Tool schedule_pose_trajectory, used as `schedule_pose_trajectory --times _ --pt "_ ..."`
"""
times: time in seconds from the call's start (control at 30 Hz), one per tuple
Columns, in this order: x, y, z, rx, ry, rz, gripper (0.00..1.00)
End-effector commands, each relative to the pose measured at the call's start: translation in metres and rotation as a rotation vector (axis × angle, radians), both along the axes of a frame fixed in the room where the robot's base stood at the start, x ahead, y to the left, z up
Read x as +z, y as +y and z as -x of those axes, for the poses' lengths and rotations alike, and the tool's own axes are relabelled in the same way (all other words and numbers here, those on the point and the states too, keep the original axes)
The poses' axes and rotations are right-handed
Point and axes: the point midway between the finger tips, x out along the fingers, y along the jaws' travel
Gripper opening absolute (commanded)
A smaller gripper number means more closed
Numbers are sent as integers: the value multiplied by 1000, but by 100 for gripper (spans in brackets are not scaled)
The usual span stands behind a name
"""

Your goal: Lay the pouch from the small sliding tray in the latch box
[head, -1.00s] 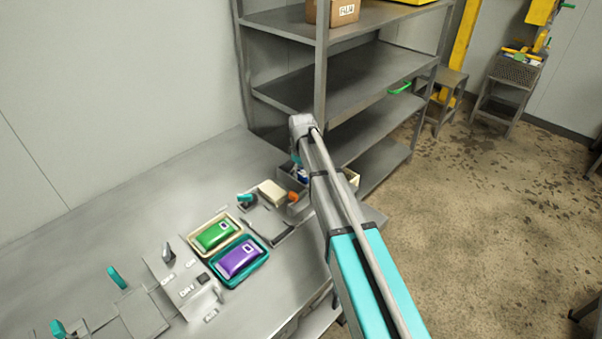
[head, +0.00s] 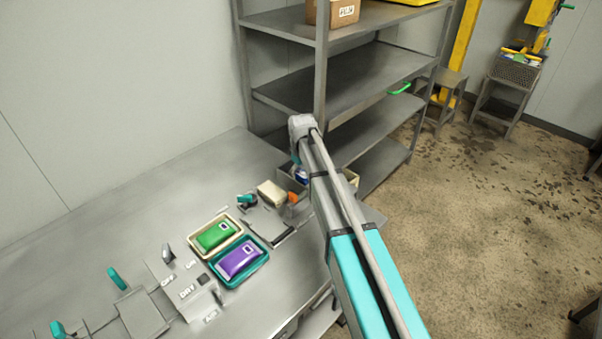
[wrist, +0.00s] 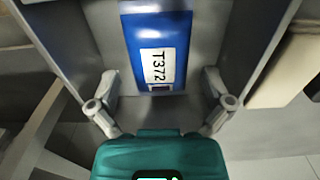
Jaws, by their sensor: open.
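A blue pouch (wrist: 155,45) with a white label reading T372 lies in a grey, straight-walled tray (wrist: 235,45) in the wrist view. A bit of the blue pouch (head: 301,174) also shows in the head view, beside my arm. My gripper (wrist: 160,106) is open, its two fingers apart at either side, just short of the pouch's near end. In the head view the gripper is mostly hidden behind my arm. I cannot tell for sure which container is the latch box; a cream box (head: 351,177) shows partly to the right of my arm.
A cream tray (head: 194,245) with a green pouch and a teal tray (head: 236,286) with a purple pouch stand on the bench. A cream block (head: 270,193) and an orange part (head: 293,197) lie near my arm. A grey shelf (head: 375,70) rises behind.

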Motion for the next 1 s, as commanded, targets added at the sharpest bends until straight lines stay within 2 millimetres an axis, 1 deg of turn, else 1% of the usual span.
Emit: schedule_pose_trajectory --times 1.0 --pt "81 0 0 -1 0 0 100"
